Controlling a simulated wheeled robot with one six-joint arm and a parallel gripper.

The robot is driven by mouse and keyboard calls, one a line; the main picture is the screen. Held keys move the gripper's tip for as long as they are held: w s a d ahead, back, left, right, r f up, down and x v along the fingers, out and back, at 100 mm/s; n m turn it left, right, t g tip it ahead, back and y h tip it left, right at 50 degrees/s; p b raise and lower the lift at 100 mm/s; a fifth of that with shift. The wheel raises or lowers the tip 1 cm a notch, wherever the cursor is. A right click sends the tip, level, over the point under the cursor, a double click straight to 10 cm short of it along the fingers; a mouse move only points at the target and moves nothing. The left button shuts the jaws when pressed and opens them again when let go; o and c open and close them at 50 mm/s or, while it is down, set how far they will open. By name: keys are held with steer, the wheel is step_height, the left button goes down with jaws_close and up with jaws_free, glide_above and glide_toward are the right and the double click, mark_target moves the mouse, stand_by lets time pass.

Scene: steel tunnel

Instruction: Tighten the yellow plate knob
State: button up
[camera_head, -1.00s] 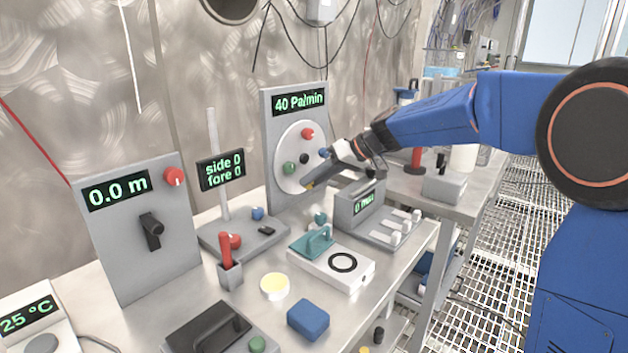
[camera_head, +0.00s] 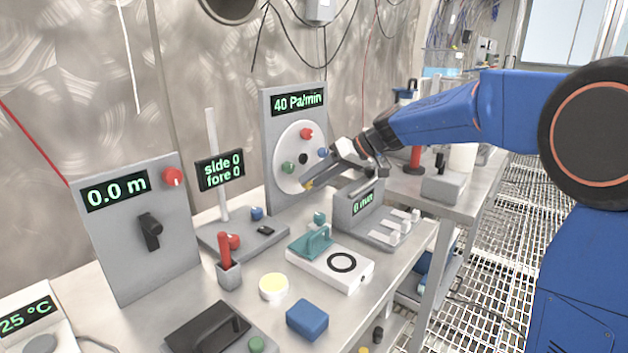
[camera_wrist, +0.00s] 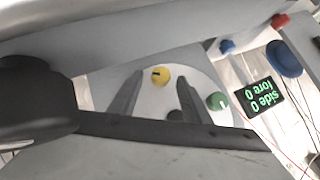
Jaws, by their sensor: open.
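The white round plate (camera_head: 287,142) stands upright on a grey panel (camera_head: 270,103) reading 40 Pa/min. It carries red, green, blue and yellow knobs around a black centre knob. The yellow plate knob (camera_head: 309,187) is low on the plate, mostly hidden behind my gripper (camera_head: 320,180) in the head view. In the wrist view the yellow knob (camera_wrist: 160,76) shows a dark mark and lies between the tips of my open gripper (camera_wrist: 160,84). I cannot tell whether either finger touches it. The green knob (camera_wrist: 218,101) and black centre knob (camera_wrist: 175,115) are beside the right finger.
A grey box with a small display (camera_head: 360,203) and white switches stands just below my gripper. The side/fore display stand (camera_head: 221,171) is to the left.

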steer(key=v, duration=1.6)
steer(key=shift+s+d+r, duration=0.1)
steer(key=shift+d+r, duration=0.05)
steer(key=shift+d, duration=0.05)
